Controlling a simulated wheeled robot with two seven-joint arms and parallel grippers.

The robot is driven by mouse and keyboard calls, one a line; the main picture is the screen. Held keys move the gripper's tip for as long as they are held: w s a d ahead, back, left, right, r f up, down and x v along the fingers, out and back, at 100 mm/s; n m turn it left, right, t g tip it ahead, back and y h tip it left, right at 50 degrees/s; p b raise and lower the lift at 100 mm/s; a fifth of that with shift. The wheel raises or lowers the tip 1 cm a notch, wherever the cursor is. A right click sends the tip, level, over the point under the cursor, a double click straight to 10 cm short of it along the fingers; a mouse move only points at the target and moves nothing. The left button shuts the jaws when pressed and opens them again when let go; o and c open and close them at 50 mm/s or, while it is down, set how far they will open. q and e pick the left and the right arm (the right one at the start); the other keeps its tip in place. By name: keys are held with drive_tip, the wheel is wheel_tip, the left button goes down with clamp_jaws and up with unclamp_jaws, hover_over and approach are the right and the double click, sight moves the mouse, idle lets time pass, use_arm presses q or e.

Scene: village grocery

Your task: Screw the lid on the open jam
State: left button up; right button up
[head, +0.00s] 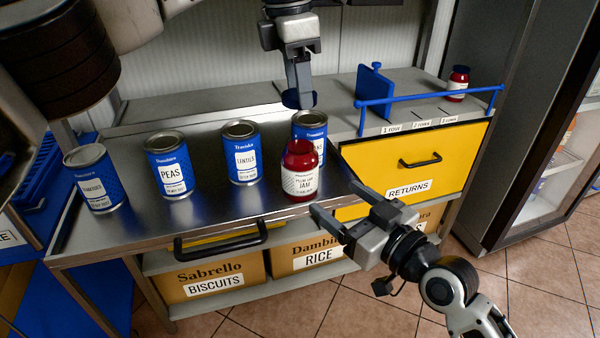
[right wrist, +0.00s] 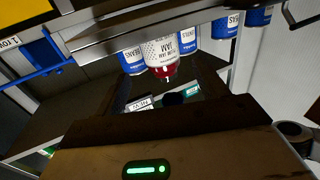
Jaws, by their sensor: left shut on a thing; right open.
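The open jam jar (head: 300,180) is red with a white label and stands upright near the counter's front edge. No lid shows on its top. It also appears upside down in the right wrist view (right wrist: 160,52). My left gripper (head: 299,92) is shut on a blue round lid (head: 306,100), held above and behind the jar, apart from it. The lid is partly hidden by the fingers. My right gripper (head: 332,195) is open and empty, to the right of and in front of the jar, its fingers pointing towards it without visible contact.
Blue cans of tomatoes (head: 94,180), peas (head: 170,167) and lentils (head: 241,154) stand left of the jar. Another blue can (head: 309,126) is close behind it. A blue rail (head: 430,101) and a lidded jam jar (head: 457,84) are at right. Bare counter (head: 225,200) lies in front of the cans.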

drive_tip(key=x, duration=1.2)
drive_tip(key=shift+a, duration=0.1)
drive_tip(key=c, duration=1.1)
use_arm(q)
hover_over(301, 141)
drive_tip(key=shift+a+f, duration=0.2)
drive_tip(key=shift+f, duration=2.3)
use_arm(e)
drive_tip(key=shift+c, duration=0.2)
use_arm(q)
drive_tip(key=shift+f, duration=0.9)
drive_tip(key=shift+f, duration=0.55)
